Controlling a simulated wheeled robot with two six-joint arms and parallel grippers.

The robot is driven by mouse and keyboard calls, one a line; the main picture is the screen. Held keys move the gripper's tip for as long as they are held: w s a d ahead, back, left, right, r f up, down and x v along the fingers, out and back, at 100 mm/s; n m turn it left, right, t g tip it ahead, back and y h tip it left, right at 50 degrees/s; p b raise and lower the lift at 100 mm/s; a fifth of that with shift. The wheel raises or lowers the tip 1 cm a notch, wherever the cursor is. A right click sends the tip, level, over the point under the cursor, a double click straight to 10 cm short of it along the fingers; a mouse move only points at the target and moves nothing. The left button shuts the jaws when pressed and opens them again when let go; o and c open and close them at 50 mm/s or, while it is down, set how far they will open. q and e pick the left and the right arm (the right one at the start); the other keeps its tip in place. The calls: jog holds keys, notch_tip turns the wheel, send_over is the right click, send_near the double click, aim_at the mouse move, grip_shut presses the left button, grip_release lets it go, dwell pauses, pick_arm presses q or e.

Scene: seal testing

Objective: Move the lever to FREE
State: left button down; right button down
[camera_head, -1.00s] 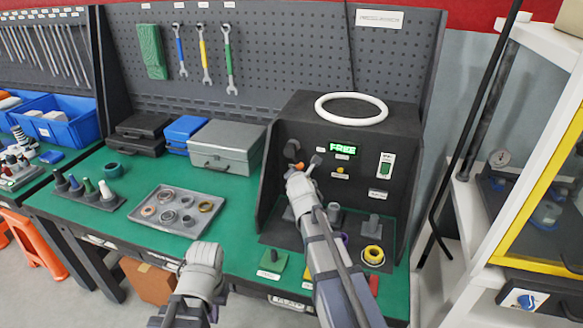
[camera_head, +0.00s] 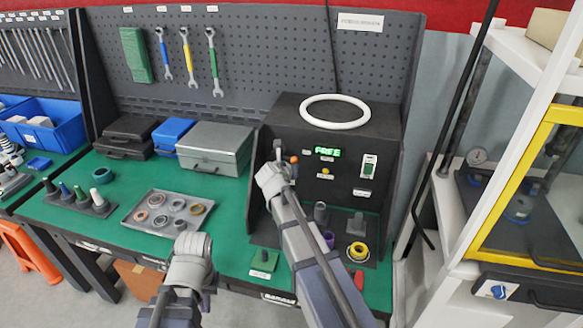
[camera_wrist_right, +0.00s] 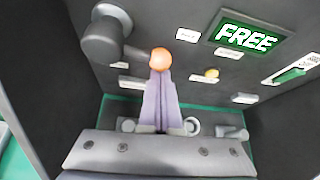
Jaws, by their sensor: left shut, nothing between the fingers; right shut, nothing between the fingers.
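The test box panel (camera_head: 345,190) has a lit green display (camera_head: 327,151) reading FREE, which also shows large in the right wrist view (camera_wrist_right: 246,38). The lever has a dark grey hub (camera_wrist_right: 103,40) and an orange ball knob (camera_wrist_right: 160,59). In the right wrist view its arm runs right and slightly down from hub to knob. In the head view the knob (camera_head: 294,159) is right of the hub. My right gripper (camera_wrist_right: 160,88) is shut and empty, its tips just below the knob; contact is unclear. My left gripper (camera_head: 206,296) is shut and empty at the bench's front edge.
A white ring (camera_head: 335,111) lies on the box. A grey tray of rings (camera_head: 130,222) and a grey case (camera_head: 214,150) stand left on the green bench. A yellow ring part (camera_head: 357,252) and pegs stand below the panel. A yellow-framed cabinet (camera_head: 480,225) is at right.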

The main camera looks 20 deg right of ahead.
jog(key=shift+r, duration=0.3)
dwell(0.6)
jog(key=p+v, duration=0.5)
jog(key=v, duration=0.5)
jog(key=shift+a+f, duration=0.1)
